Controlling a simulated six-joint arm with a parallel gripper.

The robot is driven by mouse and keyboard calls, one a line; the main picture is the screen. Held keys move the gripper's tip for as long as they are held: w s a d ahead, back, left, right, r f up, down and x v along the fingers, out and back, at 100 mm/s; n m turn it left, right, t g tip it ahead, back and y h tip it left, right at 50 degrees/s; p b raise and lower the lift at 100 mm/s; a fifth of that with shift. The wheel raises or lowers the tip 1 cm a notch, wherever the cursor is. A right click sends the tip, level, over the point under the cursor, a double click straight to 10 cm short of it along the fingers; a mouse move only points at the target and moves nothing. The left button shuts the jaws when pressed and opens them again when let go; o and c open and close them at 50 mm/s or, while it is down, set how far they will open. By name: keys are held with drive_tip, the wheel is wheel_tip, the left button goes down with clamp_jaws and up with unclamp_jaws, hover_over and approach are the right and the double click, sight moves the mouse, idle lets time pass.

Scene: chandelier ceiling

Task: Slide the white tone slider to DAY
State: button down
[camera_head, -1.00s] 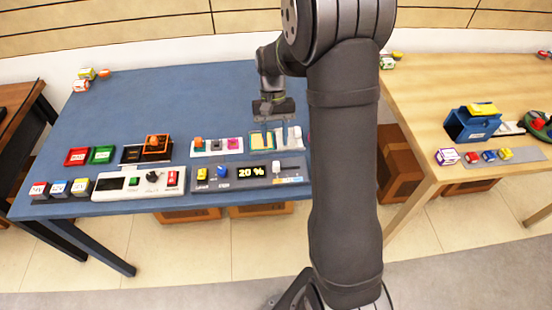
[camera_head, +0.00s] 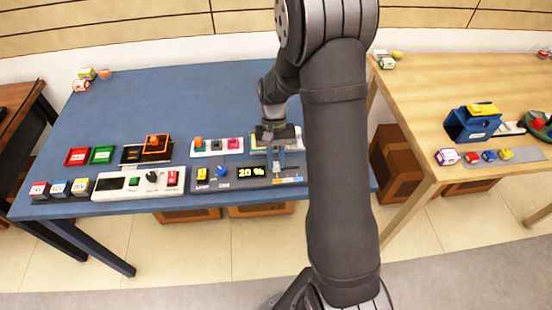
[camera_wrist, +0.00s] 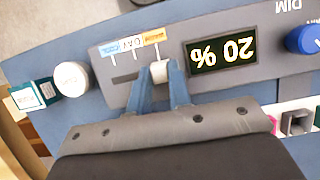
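The white tone slider (camera_wrist: 160,71) is a small knob on the dark grey dimmer panel (camera_wrist: 110,68). In the wrist view, which shows the panel upside down, it stands in line with the tick of the orange label (camera_wrist: 154,36). The DAY label (camera_wrist: 130,44) is the white middle one, and a blue label (camera_wrist: 112,50) lies beyond it. My gripper (camera_wrist: 160,74) has one finger on each side of the knob, close against it. In the head view my gripper (camera_head: 277,172) is down at the panel's right part and hides the knob.
The display (camera_wrist: 222,50) reads 20 %. A blue knob (camera_wrist: 303,39) and a yellow switch (camera_head: 202,174) are on the same panel. A round white object (camera_wrist: 71,79) stands just beyond the panel's end. A white panel with coloured buttons (camera_head: 217,146) lies behind it.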

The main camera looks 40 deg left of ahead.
drive_tip(key=shift+w+d, duration=1.1)
drive_tip(key=c, duration=1.3)
unclamp_jaws()
drive_tip(key=v, duration=1.7)
drive_tip(key=shift+a+r, duration=0.1)
drive_tip(key=shift+r, duration=0.1)
drive_tip(key=x, duration=1.7)
drive_tip(key=shift+f, duration=0.2)
drive_tip(key=shift+s+a, duration=0.35)
drive_tip(key=shift+s, duration=0.1)
